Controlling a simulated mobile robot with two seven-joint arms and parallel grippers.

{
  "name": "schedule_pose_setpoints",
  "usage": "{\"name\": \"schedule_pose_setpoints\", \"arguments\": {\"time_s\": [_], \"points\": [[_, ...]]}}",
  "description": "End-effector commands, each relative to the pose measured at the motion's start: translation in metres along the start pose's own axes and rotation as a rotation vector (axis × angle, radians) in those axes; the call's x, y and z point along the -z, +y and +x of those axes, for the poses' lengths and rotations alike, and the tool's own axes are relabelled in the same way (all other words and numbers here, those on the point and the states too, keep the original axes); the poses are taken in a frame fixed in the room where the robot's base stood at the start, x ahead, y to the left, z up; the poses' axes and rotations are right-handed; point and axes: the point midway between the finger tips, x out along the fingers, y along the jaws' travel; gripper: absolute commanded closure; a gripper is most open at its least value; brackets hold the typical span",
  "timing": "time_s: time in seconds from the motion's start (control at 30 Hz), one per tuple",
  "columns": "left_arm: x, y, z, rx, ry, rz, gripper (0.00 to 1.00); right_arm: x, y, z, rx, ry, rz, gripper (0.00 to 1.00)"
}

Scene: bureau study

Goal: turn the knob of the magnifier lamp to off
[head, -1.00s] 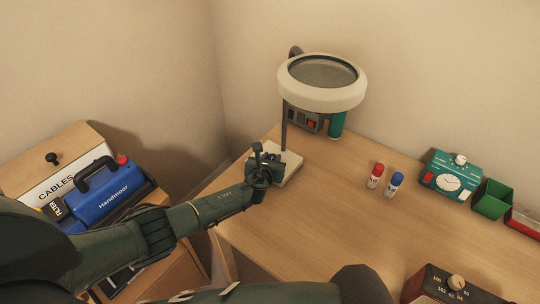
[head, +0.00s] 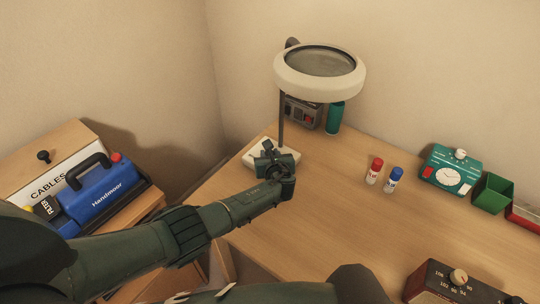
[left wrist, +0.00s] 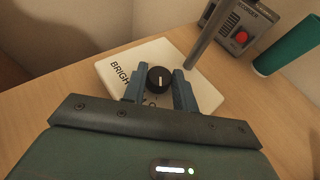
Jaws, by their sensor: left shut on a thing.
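The magnifier lamp (head: 319,75) stands at the back left of the desk, with a white ring head, a dark post and a white base (head: 256,153). In the left wrist view its base (left wrist: 205,92) carries a round black knob (left wrist: 160,79) with a white pointer line, pointing roughly up in the picture. A label starting "BRIGH" is partly covered by a finger. My left gripper (left wrist: 159,87) has one finger on each side of the knob and is shut on it. In the head view the left gripper (head: 277,160) hides the knob. My right gripper is not in view.
Behind the lamp are a grey box with a red button (head: 304,113) and a green cylinder (head: 335,117). Red-capped (head: 374,171) and blue-capped (head: 393,180) bottles, a teal timer (head: 451,170) and a green bin (head: 492,194) stand right. The desk's middle is clear.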

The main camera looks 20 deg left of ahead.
Motion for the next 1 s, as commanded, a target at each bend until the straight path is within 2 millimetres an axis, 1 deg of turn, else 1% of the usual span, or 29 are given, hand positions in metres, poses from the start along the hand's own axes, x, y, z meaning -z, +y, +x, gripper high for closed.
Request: {"name": "schedule_pose_setpoints", "arguments": {"time_s": [0.17,0.2,0.47,0.67,0.77,0.87,0.97,1.0], "points": [[-0.002,0.000,0.001,-0.001,-0.003,-0.001,0.95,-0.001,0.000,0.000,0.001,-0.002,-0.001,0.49],[-0.002,0.000,0.001,-0.001,-0.003,-0.001,0.71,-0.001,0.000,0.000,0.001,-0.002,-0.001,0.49],[-0.001,0.000,0.000,0.000,-0.002,-0.001,0.50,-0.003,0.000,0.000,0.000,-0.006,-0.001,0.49],[-0.001,0.000,0.000,0.000,-0.001,0.000,0.50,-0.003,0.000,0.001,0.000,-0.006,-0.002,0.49],[-0.001,0.000,-0.003,0.001,-0.001,0.000,0.50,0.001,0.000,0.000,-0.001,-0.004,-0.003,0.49],[-0.002,0.000,-0.013,0.001,0.000,-0.001,0.50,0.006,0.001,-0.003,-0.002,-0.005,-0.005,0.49],[-0.004,0.000,-0.029,0.002,0.001,-0.001,0.50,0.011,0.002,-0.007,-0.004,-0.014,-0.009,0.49],[-0.001,0.000,-0.034,0.003,0.001,-0.002,0.50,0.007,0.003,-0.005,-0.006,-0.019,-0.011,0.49]]}}
